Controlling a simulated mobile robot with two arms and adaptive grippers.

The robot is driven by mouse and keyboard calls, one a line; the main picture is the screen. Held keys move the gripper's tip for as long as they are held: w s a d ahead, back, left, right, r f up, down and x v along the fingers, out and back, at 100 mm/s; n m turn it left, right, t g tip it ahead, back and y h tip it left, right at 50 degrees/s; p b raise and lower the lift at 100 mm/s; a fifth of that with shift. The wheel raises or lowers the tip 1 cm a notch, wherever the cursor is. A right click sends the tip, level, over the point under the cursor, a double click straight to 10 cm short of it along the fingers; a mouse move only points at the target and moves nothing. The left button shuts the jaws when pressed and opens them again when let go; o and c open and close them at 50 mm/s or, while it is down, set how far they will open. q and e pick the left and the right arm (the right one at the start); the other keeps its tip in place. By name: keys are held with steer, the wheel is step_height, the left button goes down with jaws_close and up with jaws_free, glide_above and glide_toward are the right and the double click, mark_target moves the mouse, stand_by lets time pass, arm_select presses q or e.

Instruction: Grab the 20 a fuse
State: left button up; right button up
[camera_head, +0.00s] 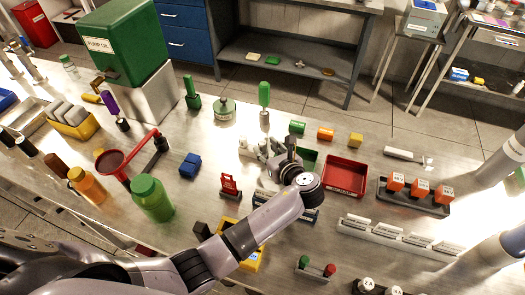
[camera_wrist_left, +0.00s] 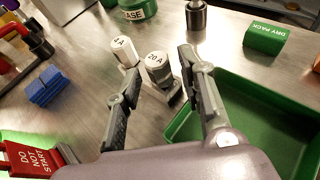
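The 20 A fuse (camera_wrist_left: 157,63) is a short grey cylinder with a white, labelled top, standing in a light rack in the left wrist view. A second fuse with a white top (camera_wrist_left: 123,46) stands just left of it. My left gripper (camera_wrist_left: 161,66) is open, with its two fingers spread on either side of the 20 A fuse's near side. I cannot tell whether either finger touches it. In the head view my left gripper (camera_head: 288,160) is over the table's middle and partly hides the fuse rack (camera_head: 248,147). My right gripper is not in view.
A green tray (camera_wrist_left: 250,98) lies right of the fuse, with a green dry pack (camera_wrist_left: 266,35) behind it. A red tray (camera_head: 345,176) is further right. A red do-not-start sign (camera_head: 230,185) and blue block (camera_head: 190,164) stand left. Tall green-handled tool (camera_head: 264,97) stands behind.

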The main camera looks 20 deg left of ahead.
arm_select(q)
steer(key=shift+a+f, duration=0.1)
steer(key=shift+c, duration=0.6)
steer(key=shift+w+a, duration=0.1)
steer(key=shift+c, duration=0.8)
jaws_close()
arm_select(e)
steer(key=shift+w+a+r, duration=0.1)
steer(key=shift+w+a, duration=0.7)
